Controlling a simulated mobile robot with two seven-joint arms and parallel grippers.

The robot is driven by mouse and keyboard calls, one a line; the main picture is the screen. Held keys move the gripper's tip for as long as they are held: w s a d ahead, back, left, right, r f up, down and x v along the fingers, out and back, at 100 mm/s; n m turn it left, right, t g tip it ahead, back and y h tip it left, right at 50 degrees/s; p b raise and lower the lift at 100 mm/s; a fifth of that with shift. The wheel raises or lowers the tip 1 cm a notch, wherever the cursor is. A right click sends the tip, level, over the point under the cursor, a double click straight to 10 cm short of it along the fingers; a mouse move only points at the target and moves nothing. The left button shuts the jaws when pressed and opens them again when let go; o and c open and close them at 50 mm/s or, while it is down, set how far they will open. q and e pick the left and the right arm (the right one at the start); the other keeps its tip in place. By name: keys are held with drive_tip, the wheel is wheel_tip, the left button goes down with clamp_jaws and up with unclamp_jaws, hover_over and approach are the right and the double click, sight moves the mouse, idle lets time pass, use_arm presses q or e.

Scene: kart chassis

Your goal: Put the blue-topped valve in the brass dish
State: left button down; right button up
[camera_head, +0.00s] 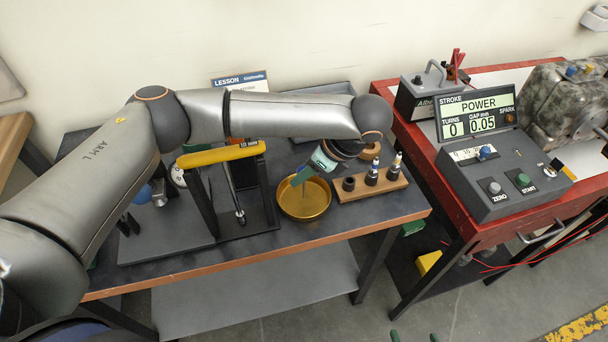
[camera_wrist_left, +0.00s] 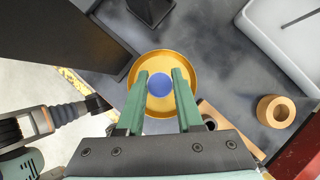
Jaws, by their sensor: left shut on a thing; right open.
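My left gripper (camera_head: 304,177) is over the brass dish (camera_head: 292,208), its fingers pointing down. In the left wrist view its green fingers (camera_wrist_left: 159,90) are shut on the blue-topped valve (camera_wrist_left: 160,84), whose round blue top shows between them. The dish (camera_wrist_left: 159,56) lies behind it in that view. In the head view the fingers mostly hide the valve, and I cannot tell whether its lower end touches the dish. My right gripper (camera_head: 414,337) shows only as two green fingertips at the bottom edge, apart and empty.
A wooden rack (camera_head: 386,188) right of the dish holds upright valves and has a dark socket at its left. A black frame with a yellow top bar (camera_head: 222,154) stands left of the dish. A wooden ring (camera_wrist_left: 276,110) lies nearby. The red bench with a control box (camera_head: 497,182) is further right.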

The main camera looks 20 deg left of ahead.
use_arm(q)
drive_tip(key=shift+f, duration=0.5)
drive_tip(key=shift+f, duration=0.1)
drive_tip(key=c, duration=0.6)
unclamp_jaws()
drive_tip(key=shift+o, duration=0.2)
drive_tip(key=p+v, duration=0.2)
drive_tip(key=v, duration=1)
drive_tip(key=shift+d, duration=0.15)
